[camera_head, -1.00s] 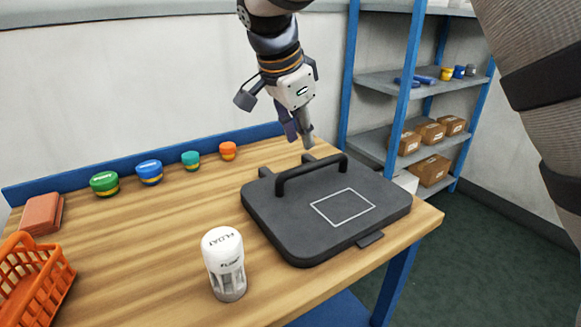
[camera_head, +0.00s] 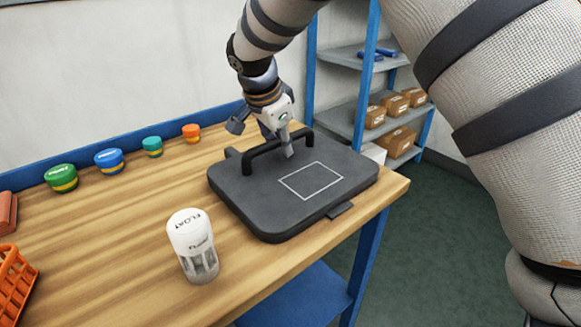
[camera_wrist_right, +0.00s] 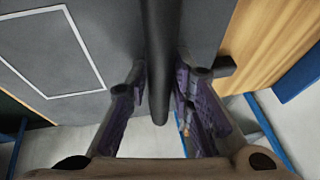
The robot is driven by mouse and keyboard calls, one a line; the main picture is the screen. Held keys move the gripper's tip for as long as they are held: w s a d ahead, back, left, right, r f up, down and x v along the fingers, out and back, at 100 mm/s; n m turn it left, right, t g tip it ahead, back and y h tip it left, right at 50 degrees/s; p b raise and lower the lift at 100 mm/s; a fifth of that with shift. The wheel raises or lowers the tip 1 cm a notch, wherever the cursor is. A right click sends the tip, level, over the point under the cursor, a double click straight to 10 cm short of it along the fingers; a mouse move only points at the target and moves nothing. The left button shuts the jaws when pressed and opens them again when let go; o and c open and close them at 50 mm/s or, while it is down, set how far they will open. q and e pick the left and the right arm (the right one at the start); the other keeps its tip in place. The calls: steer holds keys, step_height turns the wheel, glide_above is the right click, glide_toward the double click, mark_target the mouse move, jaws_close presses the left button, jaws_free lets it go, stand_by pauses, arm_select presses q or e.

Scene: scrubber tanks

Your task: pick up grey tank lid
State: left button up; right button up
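The grey tank lid (camera_head: 350,176) is a dark flat slab with a light square outline and a raised bar handle (camera_head: 262,151). It lies flat on the wooden bench near its right end. My right gripper (camera_head: 278,147) points down at the handle from the back. In the right wrist view the dark handle bar (camera_wrist_right: 162,50) runs between the two fingers of the right gripper (camera_wrist_right: 160,75). The fingers straddle it and look open, with a narrow gap on the left side. The lid's surface (camera_wrist_right: 110,30) shows beyond them. My left gripper is not in view.
A white float (camera_head: 193,245) stands on the bench (camera_head: 130,240) in front of the lid. Green (camera_head: 61,178), blue (camera_head: 109,161), teal (camera_head: 152,147) and orange (camera_head: 191,133) caps line the back. An orange basket (camera_head: 15,285) is at left; a blue shelf (camera_head: 350,110) stands behind.

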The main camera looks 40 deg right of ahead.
jaws_close()
